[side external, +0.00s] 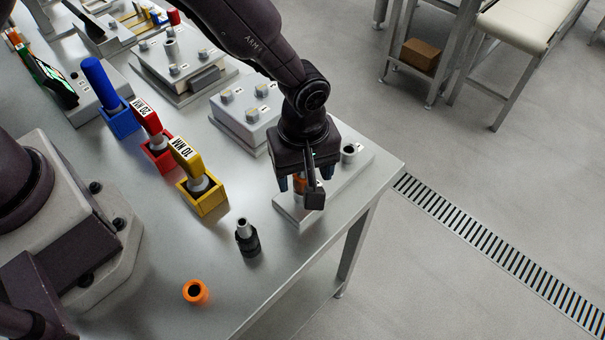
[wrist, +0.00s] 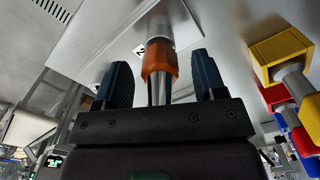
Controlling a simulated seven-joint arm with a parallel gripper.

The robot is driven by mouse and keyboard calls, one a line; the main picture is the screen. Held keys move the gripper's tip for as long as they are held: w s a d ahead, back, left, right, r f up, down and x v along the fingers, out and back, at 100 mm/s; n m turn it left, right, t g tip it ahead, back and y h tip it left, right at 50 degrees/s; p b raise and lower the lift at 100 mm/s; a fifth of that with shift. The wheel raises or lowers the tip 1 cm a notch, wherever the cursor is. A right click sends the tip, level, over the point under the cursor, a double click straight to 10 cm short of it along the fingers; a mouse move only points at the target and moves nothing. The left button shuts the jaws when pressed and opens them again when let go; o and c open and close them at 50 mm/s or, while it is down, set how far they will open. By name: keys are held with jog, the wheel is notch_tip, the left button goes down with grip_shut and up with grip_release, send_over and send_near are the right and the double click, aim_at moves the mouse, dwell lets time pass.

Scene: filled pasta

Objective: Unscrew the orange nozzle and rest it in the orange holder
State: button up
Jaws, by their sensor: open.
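The orange nozzle (wrist: 158,60) sits on a metal stem between my gripper's two blue fingers in the wrist view. In the side view only a sliver of the nozzle (side external: 299,186) shows under my gripper (side external: 299,188), at the table's right end. My gripper is open, with a finger on each side of the nozzle and visible gaps between them in the wrist view (wrist: 162,82). An orange ring-shaped holder (side external: 196,291) stands on the table near the front edge, with a dark, empty-looking opening.
A black fitting with a metal tip (side external: 247,238) stands between the holder and my gripper. Yellow (side external: 203,197), red (side external: 160,155) and blue (side external: 122,122) boxes hold tools to the left. A grey block with knobs (side external: 246,115) lies behind. The table edge (side external: 345,232) is close on the right.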

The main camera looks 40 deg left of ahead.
jog(key=m, duration=1.2)
